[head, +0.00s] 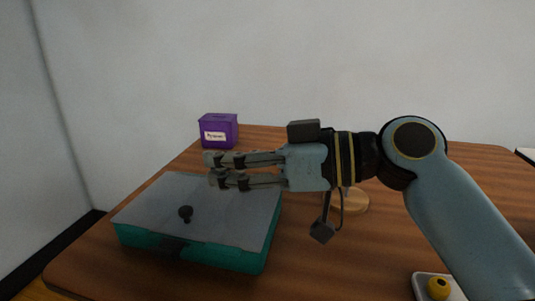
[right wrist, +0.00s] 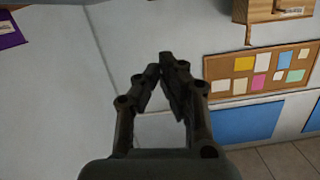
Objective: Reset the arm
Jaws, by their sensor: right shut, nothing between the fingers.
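My right arm comes in from the right in the head view. Its gripper (head: 208,169) is shut and empty, held above the far part of a teal box with a grey lid (head: 225,208). In the right wrist view the fingers of my right gripper (right wrist: 168,62) come together at the tips with nothing between them. My left gripper is in neither view.
A purple labelled box (head: 219,131) stands at the table's back left. A round wooden piece (head: 352,203) is partly hidden behind my arm. A yellow object (head: 439,288) lies in a white tray (head: 420,281) at front right.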

